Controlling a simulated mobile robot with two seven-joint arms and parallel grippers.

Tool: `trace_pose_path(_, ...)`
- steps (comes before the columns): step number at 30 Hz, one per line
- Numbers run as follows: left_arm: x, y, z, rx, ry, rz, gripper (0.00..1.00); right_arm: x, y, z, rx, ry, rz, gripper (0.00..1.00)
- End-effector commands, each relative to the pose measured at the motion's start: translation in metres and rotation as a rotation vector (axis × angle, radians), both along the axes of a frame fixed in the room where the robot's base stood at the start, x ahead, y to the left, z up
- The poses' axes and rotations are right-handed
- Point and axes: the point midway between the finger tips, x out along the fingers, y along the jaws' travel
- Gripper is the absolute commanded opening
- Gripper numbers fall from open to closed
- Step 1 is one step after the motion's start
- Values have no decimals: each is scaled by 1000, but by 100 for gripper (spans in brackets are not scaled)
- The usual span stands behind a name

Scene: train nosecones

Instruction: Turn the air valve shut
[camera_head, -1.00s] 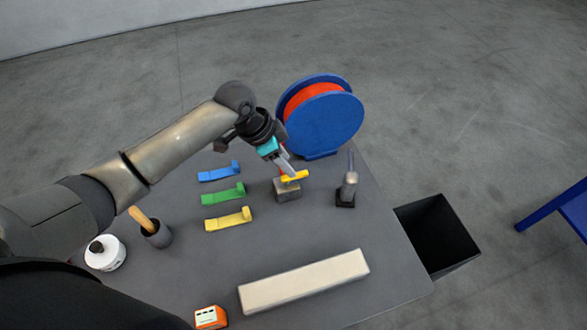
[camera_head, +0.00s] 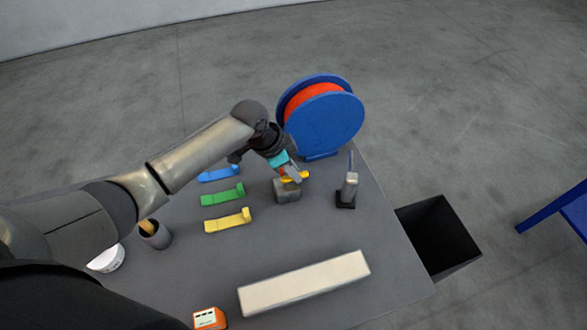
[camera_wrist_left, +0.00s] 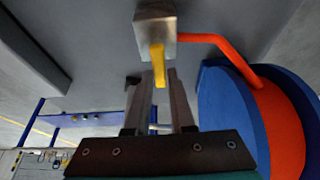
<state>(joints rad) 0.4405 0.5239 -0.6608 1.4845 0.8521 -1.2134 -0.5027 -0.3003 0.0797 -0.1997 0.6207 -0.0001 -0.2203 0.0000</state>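The air valve is a small grey block (camera_head: 287,190) with a yellow handle (camera_head: 303,175) on top, standing on the table near the reel. In the left wrist view the block (camera_wrist_left: 157,30) is at the top, and the yellow handle (camera_wrist_left: 157,62) points down toward my fingers. My left gripper (camera_head: 293,179) is at the handle and covers part of it in the head view. In the wrist view its two fingers (camera_wrist_left: 160,80) lie on either side of the handle, close to it. Whether they touch it is unclear. My right gripper is not in view.
A blue reel with orange hose (camera_head: 325,118) stands just behind the valve. Blue, green (camera_head: 222,194) and yellow brackets lie left. A long beige bar (camera_head: 305,283) lies in front. A black bin (camera_head: 440,240) is beyond the table.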

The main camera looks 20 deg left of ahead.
Motion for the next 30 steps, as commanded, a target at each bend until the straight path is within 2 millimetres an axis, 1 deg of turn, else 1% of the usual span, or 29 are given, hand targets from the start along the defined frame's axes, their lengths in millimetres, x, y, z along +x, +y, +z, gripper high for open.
trace_pose_path(1, 0, 0, 0, 0, 0, 0, 15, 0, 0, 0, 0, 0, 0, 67)
trace_pose_path(5, 0, 0, 0, 0, 0, 0, 0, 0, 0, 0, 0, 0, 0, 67)
trace_pose_path(21, 0, 0, 0, 1, 0, -14, 0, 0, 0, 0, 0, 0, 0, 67)
trace_pose_path(26, -1, 0, 0, 1, 0, -68, 0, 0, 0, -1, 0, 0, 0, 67)
trace_pose_path(30, -2, -1, 0, 1, 1, -153, 0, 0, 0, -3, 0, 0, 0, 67)
